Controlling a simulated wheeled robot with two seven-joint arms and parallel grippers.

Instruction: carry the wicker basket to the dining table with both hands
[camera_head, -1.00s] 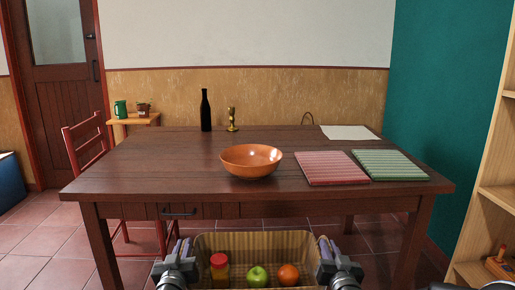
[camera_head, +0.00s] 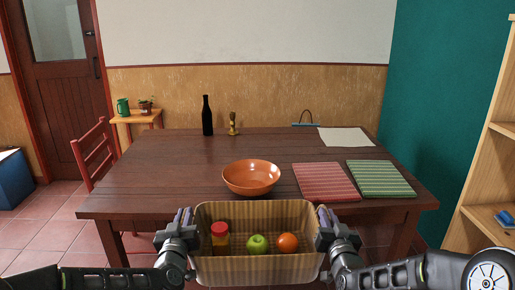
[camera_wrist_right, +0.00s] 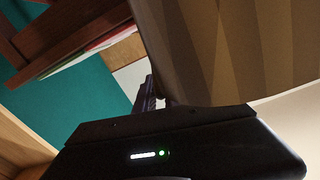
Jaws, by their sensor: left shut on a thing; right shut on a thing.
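The wicker basket (camera_head: 257,269) is held level in front of the near edge of the dining table (camera_head: 150,188). Its rim overlaps the table edge in the head view. Inside it are a jar with a red lid (camera_head: 220,238), a green apple (camera_head: 257,244) and an orange (camera_head: 287,242). My left gripper (camera_head: 184,220) is shut on the basket's left side. My right gripper (camera_head: 325,220) is shut on its right side. In the right wrist view the basket wall (camera_wrist_right: 230,50) fills the upper right. The basket's underside is hidden.
An orange bowl (camera_head: 251,178) stands on the table just beyond the basket. A red striped mat (camera_head: 325,182) and a green striped mat (camera_head: 381,178) lie to its right. A dark bottle (camera_head: 207,116) and brass candlestick (camera_head: 233,125) stand at the back. The table's left front is clear.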

